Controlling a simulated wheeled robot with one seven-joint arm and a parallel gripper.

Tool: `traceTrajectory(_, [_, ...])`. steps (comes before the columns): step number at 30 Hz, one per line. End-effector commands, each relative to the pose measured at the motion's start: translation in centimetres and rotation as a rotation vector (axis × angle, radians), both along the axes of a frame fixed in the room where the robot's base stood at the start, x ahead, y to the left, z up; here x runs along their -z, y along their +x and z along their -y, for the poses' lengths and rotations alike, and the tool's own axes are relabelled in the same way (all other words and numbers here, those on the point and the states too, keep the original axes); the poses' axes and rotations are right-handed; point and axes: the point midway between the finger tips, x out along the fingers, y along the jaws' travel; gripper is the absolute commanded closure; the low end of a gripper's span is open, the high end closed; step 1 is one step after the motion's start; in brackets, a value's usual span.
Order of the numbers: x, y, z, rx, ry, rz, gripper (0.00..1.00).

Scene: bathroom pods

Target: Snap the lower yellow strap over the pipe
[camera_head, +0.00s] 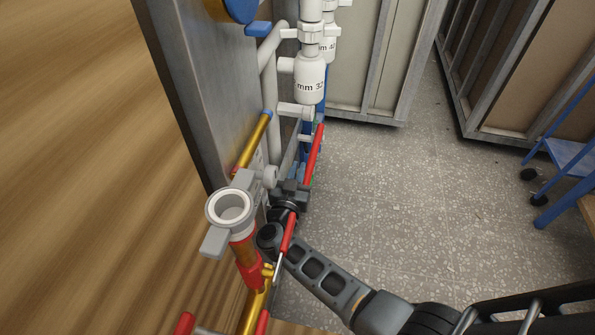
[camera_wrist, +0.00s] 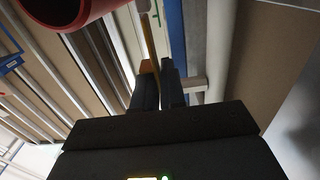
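My gripper (camera_wrist: 160,72) shows in the wrist view with its two dark fingers close together and a narrow gap between them. A thin yellow strip (camera_wrist: 149,42) runs down to the fingertips; I cannot tell whether it is gripped or behind them. In the head view my black gripper (camera_head: 289,196) is beside the pod's pipework, at the lower end of a red pipe (camera_head: 313,155). A yellow-gold bar (camera_head: 252,142) stands to its upper left, against the wall. I cannot clearly tell the lower yellow strap from the gold pipes, and the area by the fingertips is partly hidden.
White drain pipes (camera_head: 310,78) stand above and beyond my gripper. A grey ring fitting (camera_head: 231,207) on a gold and red pipe is near, to the left. The metal wall panel (camera_head: 205,85) bounds the left. Speckled floor (camera_head: 400,185) is open on the right.

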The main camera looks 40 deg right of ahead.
Motion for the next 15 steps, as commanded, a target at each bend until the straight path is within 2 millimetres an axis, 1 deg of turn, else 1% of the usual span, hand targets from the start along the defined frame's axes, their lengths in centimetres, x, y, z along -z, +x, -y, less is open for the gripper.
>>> traceTrajectory(1, [0.00,-0.01,-0.01,0.000,0.000,0.000,0.95])
traceTrajectory(3, [0.00,-0.01,-0.01,0.000,0.000,0.000,1.00])
traceTrajectory(15, [0.00,-0.09,0.03,0.000,0.006,0.009,1.00])
